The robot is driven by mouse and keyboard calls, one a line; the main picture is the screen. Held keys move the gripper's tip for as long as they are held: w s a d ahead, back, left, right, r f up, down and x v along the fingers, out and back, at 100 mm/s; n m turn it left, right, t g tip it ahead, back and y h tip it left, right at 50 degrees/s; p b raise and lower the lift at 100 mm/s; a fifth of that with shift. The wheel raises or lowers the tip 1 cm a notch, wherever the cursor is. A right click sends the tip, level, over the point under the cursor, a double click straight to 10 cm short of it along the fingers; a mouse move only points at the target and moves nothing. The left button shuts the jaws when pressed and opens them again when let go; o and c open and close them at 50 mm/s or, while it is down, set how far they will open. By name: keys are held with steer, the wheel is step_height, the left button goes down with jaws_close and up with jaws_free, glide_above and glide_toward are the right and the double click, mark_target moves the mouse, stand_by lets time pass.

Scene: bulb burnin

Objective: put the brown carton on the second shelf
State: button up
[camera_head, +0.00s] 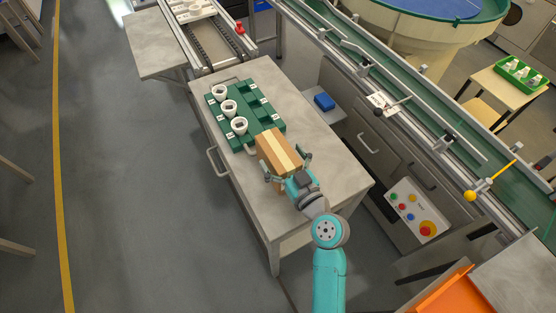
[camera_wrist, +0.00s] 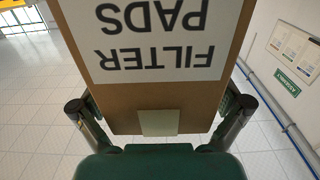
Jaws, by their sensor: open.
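The brown carton (camera_head: 272,147), with a pale strip along its top, stands at the near end of the grey table, beside the green tray. My gripper (camera_head: 286,164) is at its near side, with one finger on each side of it. In the wrist view the carton (camera_wrist: 125,95) fills the middle, its white label reading "FILTER PADS" upside down. There my gripper (camera_wrist: 160,110) is open, its fingers left and right of the carton with a visible gap at the lower left. I cannot pick out the second shelf in either view.
The green tray (camera_head: 262,112) on the table (camera_head: 325,178) holds several white cups along its left side. A blue box (camera_head: 324,102) sits on a lower surface right of the table. A conveyor (camera_head: 440,125) and button panel (camera_head: 414,211) are to the right.

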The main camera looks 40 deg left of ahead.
steer(key=shift+c, duration=0.3)
steer(key=c, duration=1.7)
steer(key=shift+r, duration=0.1)
